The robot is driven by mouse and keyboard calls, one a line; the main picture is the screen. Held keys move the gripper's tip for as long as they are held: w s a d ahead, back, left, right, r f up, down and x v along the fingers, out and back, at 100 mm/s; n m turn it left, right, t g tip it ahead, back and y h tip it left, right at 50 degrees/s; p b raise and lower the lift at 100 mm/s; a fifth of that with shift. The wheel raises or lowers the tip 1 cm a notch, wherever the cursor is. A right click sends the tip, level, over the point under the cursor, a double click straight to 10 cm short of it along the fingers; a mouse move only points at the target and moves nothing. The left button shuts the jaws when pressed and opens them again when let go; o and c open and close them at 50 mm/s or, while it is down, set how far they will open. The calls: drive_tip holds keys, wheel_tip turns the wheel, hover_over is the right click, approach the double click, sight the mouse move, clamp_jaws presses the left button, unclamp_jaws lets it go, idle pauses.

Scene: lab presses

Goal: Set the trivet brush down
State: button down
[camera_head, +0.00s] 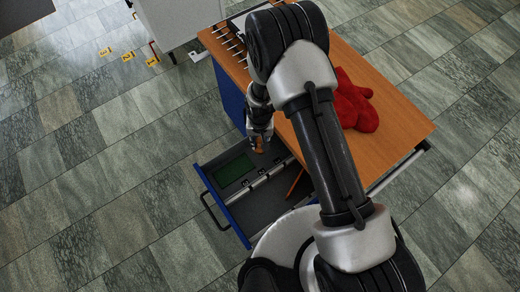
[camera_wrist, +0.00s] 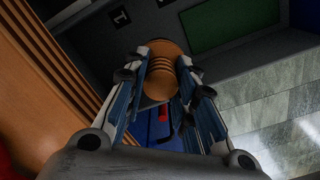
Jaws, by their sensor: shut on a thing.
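The trivet brush (camera_wrist: 165,58) shows in the wrist view as a round, ridged, tan wooden piece between my fingers. My gripper (camera_wrist: 163,82) is shut on it. In the head view my gripper (camera_head: 260,132) points down over the open drawer (camera_head: 222,208), beside the table's left edge. Only a small orange-brown bit of the brush (camera_head: 259,147) shows below the fingers there. The brush's lower end is hidden, and I cannot tell whether it touches the drawer floor.
The drawer has a blue front and holds a green panel (camera_head: 234,169) and grey dividers. The wooden tabletop (camera_head: 398,122) carries a red cloth-like heap (camera_head: 355,104) and a row of thin tools (camera_head: 231,43). A light cabinet (camera_head: 180,20) stands at the back. Tiled floor lies open to the left.

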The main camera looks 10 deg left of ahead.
sight(260, 140)
wheel_tip(260, 140, down, 7)
drive_tip(key=shift+f+b, duration=0.15)
drive_tip(key=shift+b, duration=0.55)
drive_tip(key=shift+f, duration=0.1)
drive_tip(key=c, duration=1.3)
unclamp_jaws()
drive_tip(key=shift+f, duration=0.1)
wheel_tip(260, 140, up, 12)
drive_tip(key=p, duration=0.3)
drive_tip(key=shift+r, duration=0.2)
